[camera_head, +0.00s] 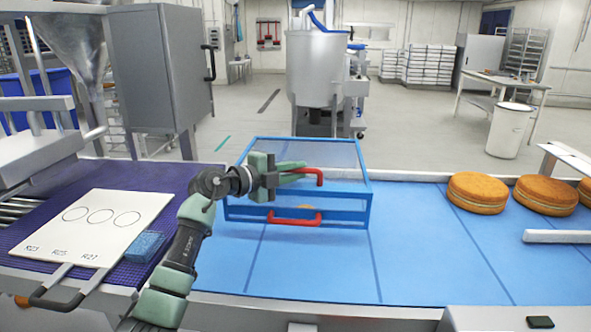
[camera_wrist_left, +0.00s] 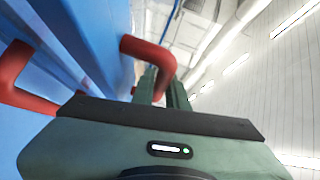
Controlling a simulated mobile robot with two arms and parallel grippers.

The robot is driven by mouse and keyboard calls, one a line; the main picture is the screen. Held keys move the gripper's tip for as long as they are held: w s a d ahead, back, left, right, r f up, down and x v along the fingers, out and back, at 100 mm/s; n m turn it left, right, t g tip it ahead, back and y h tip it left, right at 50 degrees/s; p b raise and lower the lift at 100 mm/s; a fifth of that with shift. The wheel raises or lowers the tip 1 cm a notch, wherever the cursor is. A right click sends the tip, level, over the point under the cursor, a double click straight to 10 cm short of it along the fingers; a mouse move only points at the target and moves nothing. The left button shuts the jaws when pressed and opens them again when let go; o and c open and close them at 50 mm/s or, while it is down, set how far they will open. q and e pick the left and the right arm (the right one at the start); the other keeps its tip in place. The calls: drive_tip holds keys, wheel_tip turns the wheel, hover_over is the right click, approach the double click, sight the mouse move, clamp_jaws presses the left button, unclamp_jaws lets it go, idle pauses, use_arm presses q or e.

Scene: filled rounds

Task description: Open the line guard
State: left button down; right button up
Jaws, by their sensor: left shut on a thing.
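The line guard (camera_head: 232,211), a blue frame with clear panels, stands over the blue belt. Its top looks flat and closed. One red handle (camera_head: 316,172) is at its upper front edge and a second red handle (camera_head: 294,220) is lower on the front. My left gripper (camera_head: 300,174) is shut on the upper red handle. The left wrist view shows this upper handle (camera_wrist_left: 148,50) at the fingers (camera_wrist_left: 163,85), with the other red handle (camera_wrist_left: 18,80) to the left. The exact finger contact is partly hidden. My right gripper is not in view.
Several golden filled rounds (camera_head: 477,191) sit on the belt (camera_head: 430,245) to the right; part of another round shows inside the guard. At left, a white board (camera_head: 90,226) with circles and a blue sponge (camera_head: 145,246) lie on purple mesh.

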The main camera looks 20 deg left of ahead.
use_arm(q)
drive_tip(key=w+a+r+n+g+p, duration=0.1)
drive_tip(key=w+r+p, duration=0.3)
drive_tip(key=r+p, duration=0.5)
drive_tip(key=w+r+n+g+p, duration=0.1)
drive_tip(key=w+r+p, duration=0.3)
drive_tip(key=r+p, duration=0.6)
drive_tip(key=shift+w+a+r+g+y+p, duration=0.15)
drive_tip(key=shift+w+a+g+y+p, duration=0.2)
drive_tip(key=shift+p, duration=0.8)
drive_tip(key=c, duration=1.4)
unclamp_jaws()
drive_tip(key=shift+a, duration=0.1)
